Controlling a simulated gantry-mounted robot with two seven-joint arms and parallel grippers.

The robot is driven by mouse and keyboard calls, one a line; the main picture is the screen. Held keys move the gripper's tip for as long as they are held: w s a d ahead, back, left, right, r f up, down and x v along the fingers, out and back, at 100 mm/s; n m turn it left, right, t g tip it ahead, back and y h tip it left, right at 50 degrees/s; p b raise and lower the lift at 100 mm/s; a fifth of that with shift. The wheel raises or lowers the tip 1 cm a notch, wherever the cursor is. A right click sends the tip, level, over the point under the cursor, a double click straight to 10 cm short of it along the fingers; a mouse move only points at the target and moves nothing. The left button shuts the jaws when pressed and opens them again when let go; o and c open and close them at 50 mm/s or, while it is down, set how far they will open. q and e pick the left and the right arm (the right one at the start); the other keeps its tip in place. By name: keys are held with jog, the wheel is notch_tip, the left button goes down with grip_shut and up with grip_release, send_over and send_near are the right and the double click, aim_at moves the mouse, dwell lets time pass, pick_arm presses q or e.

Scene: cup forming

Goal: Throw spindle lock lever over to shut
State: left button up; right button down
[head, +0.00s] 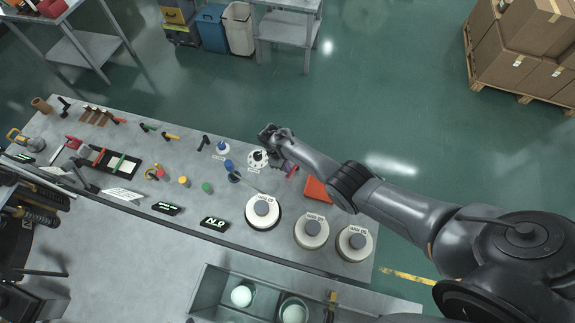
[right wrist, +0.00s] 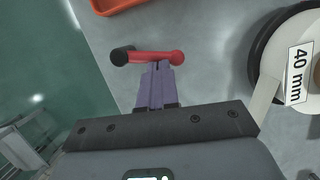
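I cannot tell whether this bar is the spindle lock lever; no other part is clearly that lever. My left gripper is not in view.
The grey bench (head: 150,192) carries several hand tools. An orange tray (head: 318,190) and large discs (head: 311,231) stand near the right gripper. Dark machinery (head: 20,240) fills the left edge. A grey bin (head: 215,290) with white round pieces is at the front.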

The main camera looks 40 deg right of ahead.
jog(key=shift+s+n, duration=0.35)
jog(key=shift+n, duration=0.25)
jog(key=shift+s+n+h+p, duration=0.15)
jog(key=shift+n+h+p, duration=0.15)
dwell(0.6)
dwell(0.5)
jog(key=shift+f, duration=0.1)
